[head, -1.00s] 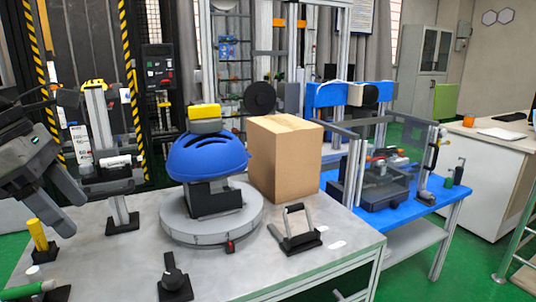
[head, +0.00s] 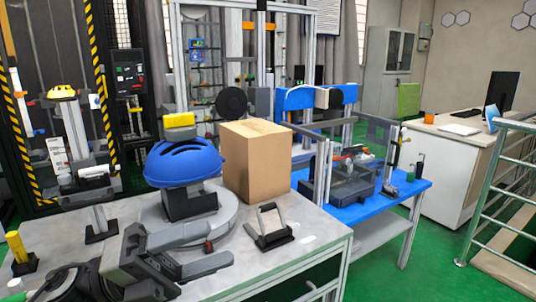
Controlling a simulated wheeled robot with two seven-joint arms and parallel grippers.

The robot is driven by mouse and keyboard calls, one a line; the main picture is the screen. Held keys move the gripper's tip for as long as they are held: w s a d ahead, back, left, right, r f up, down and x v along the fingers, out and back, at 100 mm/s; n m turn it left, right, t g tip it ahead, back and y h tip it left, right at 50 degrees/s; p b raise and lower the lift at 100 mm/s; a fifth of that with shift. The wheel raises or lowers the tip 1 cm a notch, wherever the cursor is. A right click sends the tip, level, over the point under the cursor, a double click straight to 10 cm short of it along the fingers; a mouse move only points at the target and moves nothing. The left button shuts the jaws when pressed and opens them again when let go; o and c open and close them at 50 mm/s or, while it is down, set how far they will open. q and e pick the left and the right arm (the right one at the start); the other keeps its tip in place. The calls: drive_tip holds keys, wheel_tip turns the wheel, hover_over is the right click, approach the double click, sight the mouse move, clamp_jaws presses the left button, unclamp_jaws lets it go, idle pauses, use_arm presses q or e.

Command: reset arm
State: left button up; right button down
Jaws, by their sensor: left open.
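My left gripper (head: 224,248) is open, low over the front of the grey table, with its two fingers pointing right. Nothing is held between them. A blue helmet (head: 185,163) sits on a black block on the round grey platform (head: 232,210), with a yellow-topped piece (head: 179,120) above it. A small red-and-dark part (head: 208,245) at the platform's front edge shows between the fingers in the picture; I cannot tell whether they touch it. A black stand with a grey handle (head: 268,228) is right of the gripper, apart from it. My right gripper is not in view.
A cardboard box (head: 257,160) stands behind the platform. A yellow post (head: 17,247) and a grey column stand (head: 100,224) are at the left. A blue bench (head: 396,198) with a clear-walled fixture is at the right. A metal railing (head: 490,190) stands at far right.

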use_arm(q)
drive_tip(key=w+a+f+n+t+y+p, duration=0.15)
drive_tip(key=f+n+t+y, duration=0.5)
drive_tip(key=n, duration=0.65)
drive_tip(key=w+a+f+n+t+y, duration=0.1)
drive_tip(key=a+f+n+t+y, duration=0.2)
drive_tip(key=f+n+t+y, duration=0.7)
drive_tip(key=s+f+n+g+y+p, duration=0.1)
drive_tip(key=s+f+n+g, duration=0.8)
drive_tip(key=s+f+n, duration=0.3)
drive_tip(key=shift+a+f+n, duration=0.3)
drive_tip(key=shift+f+n, duration=0.4)
drive_tip(key=shift+f, duration=0.15)
drive_tip(key=shift+w, duration=0.1)
